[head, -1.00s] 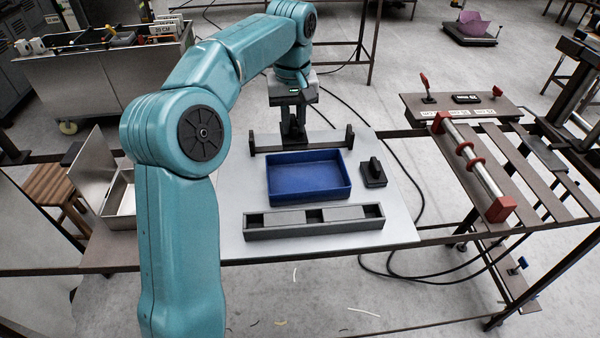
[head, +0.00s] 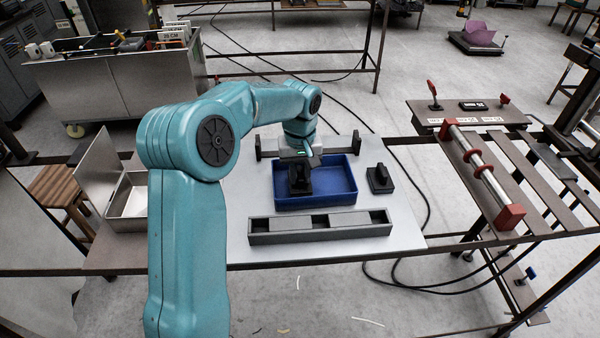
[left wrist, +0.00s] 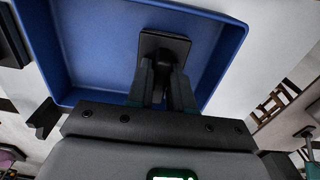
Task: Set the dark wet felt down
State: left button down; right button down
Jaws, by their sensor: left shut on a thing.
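My left gripper (head: 301,166) is over the left part of the blue tray (head: 341,186), pointing down. It is shut on a dark felt block (head: 299,187), which is inside the tray's outline. In the left wrist view, the fingers (left wrist: 165,72) close on the block's raised grip, and its dark square base (left wrist: 150,42) shows against the blue tray floor (left wrist: 95,40). I cannot tell whether the base touches the floor. A second dark block with an upright grip (head: 379,180) stands on the pale board, right of the tray. My right gripper is not in view.
A long grey slotted holder (head: 320,233) lies in front of the tray. A dark bar with upright ends (head: 345,150) is behind it. An open metal box (head: 128,202) stands left, and a rod rig with red ends (head: 483,176) right. Bare board (head: 405,232) shows at right.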

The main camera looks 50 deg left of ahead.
pick_arm(q)
jog(key=shift+d+f, duration=0.1)
jog(key=c, duration=1.4)
grip_release()
jog(key=shift+w+f, duration=0.1)
jog(key=o, duration=0.4)
